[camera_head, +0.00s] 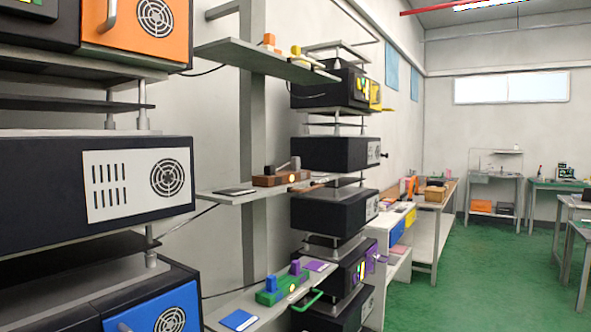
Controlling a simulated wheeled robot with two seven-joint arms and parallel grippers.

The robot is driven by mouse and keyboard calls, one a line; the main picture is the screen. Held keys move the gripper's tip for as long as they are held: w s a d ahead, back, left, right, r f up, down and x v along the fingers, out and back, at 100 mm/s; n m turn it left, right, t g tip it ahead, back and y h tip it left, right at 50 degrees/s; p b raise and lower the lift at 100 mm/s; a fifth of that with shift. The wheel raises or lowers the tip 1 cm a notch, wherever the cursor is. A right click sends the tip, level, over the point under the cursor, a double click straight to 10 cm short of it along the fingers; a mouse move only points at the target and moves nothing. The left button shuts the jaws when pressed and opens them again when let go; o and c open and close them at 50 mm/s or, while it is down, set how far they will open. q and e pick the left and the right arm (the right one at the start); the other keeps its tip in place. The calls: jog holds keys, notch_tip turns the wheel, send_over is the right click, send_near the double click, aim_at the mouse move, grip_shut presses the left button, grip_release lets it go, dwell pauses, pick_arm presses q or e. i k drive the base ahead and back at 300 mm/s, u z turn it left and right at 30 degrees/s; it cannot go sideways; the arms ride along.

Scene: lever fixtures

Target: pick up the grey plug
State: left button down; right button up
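On the middle wall shelf (235,196) a brown block fixture (275,180) carries a small grey upright piece (295,163). This piece may be the grey plug, but it is too small to tell for sure. A dark grey flat pad (236,192) lies to the left of the fixture on the same shelf. Neither of my grippers shows in this view.
A lower shelf holds a green fixture (280,290) with blue and purple pieces and a blue pad (238,320). An upper shelf (265,62) holds small orange and yellow pieces. Stacked dark units (335,152) stand beside the shelves. Green floor (450,270) is open at right.

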aim_at(296, 164)
jog(key=z, duration=0.3)
jog(key=i, duration=1.9)
jog(key=u, duration=0.3)
